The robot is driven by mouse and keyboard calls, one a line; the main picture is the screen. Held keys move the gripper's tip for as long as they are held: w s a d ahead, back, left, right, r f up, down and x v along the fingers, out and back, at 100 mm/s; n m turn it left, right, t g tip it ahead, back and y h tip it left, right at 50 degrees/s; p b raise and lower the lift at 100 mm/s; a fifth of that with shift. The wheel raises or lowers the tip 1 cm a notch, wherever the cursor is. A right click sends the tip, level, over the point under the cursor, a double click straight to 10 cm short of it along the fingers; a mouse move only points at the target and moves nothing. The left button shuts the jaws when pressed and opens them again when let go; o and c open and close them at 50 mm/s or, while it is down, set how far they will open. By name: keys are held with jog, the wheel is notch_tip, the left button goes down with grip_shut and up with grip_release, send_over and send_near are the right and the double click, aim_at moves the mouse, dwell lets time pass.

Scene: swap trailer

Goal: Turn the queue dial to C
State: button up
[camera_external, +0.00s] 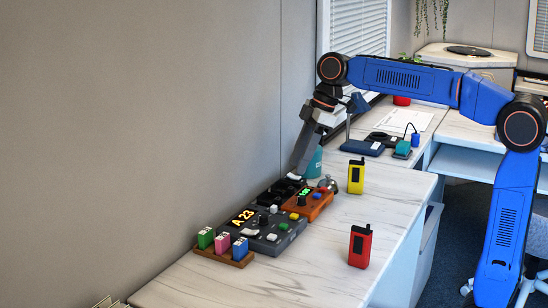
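A dark grey queue console (272,243) lies on the white desk, with a lit display (243,217) reading "A 23". It carries several knobs and coloured buttons; a black knob (263,219) beside the display may be the queue dial. Its pointer and letters are too small to read. My gripper (297,174) points down beyond the console, close to the wall and above the dark device there. It is apart from the black knob. Its fingers are seen edge-on, so their opening does not show. No held object is visible.
An orange device (318,207) with a green display adjoins the console. A wooden holder (222,256) with green, pink and blue blocks stands at the near left. Yellow (356,177) and red (360,246) handsets stand on the right. The desk's near part is clear.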

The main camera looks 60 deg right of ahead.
jog(key=w, duration=0.3)
send_near(264, 216)
jog(key=shift+n, duration=0.4)
jog(key=x, duration=0.8)
jog(key=shift+w+f, duration=0.2)
jog(key=shift+c, duration=0.4)
grip_shut()
